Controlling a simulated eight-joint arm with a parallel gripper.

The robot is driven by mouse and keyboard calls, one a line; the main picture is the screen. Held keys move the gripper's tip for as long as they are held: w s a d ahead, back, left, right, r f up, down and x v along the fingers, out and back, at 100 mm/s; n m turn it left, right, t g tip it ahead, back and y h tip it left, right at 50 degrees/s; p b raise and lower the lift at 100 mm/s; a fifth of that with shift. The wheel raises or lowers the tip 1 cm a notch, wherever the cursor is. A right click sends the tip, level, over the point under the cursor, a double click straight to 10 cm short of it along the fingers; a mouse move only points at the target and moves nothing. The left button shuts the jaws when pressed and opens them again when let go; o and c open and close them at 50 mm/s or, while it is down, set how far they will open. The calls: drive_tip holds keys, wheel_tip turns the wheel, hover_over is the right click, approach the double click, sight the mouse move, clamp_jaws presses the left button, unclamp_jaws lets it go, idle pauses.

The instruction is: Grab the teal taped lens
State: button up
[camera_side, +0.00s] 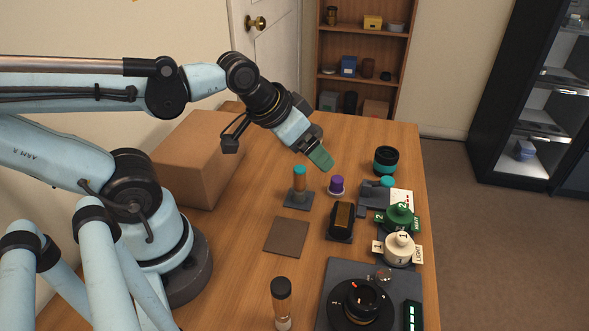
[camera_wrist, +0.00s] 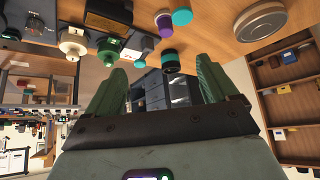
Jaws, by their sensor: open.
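The teal taped lens (camera_side: 386,161), a short black cylinder with a teal band, stands on the table at the back right in the side view. In the wrist view the lens (camera_wrist: 170,61) shows at top centre, between and beyond the fingers. My gripper (camera_side: 321,159) has green fingers and hangs above the table, to the left of the lens and apart from it. In the wrist view my gripper (camera_wrist: 160,82) has its fingers spread wide with nothing between them.
A purple-capped piece (camera_side: 336,185) and a teal-topped orange cylinder (camera_side: 300,179) stand below my gripper. Green (camera_side: 399,216) and cream (camera_side: 399,248) weight-like pieces line the right side. A cardboard box (camera_side: 190,155) is at the left. A black dial unit (camera_side: 360,304) sits in front.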

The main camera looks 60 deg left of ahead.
drive_tip(key=w+r+g, duration=0.2)
drive_tip(key=w+r, duration=0.2)
drive_tip(key=w, duration=0.2)
drive_tip(key=n+g, duration=0.2)
drive_tip(key=g, duration=0.2)
approach(387, 152)
drive_tip(key=shift+w+a+f, duration=0.1)
drive_tip(key=shift+w+f, duration=0.15)
drive_tip(key=shift+f, duration=0.15)
drive_tip(key=f, duration=0.5)
drive_tip(key=shift+w+f, duration=0.3)
drive_tip(key=shift+f, duration=0.1)
drive_tip(key=shift+w+f, duration=0.1)
drive_tip(key=shift+f, duration=2.8)
drive_tip(key=shift+c, duration=0.3)
